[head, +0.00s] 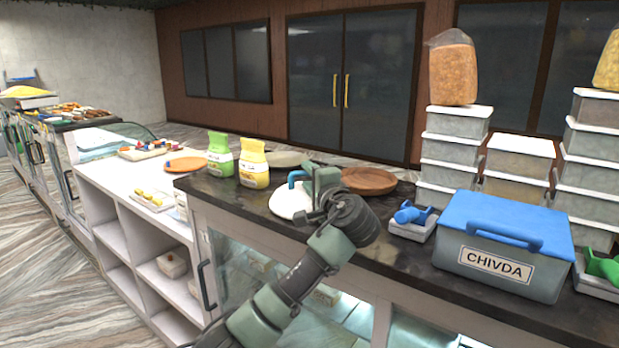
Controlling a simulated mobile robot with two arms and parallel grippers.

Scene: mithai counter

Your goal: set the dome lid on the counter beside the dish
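The white dome lid (287,204) with a blue handle (294,178) is upright near the middle of the head view, low over the dark counter (238,193). I cannot tell if its rim touches the counter. My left gripper (312,180) is at the right end of the handle and hides part of the lid. Whether its fingers are closed on the handle is unclear. A round brown wooden dish (370,181) lies on the counter just right of the lid, behind my arm, with nothing visible on it. My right gripper is not in view.
A blue-lidded CHIVDA box (505,245), a blue scoop (412,213) and stacked tubs (450,150) fill the right. Bare counter shows at front left.

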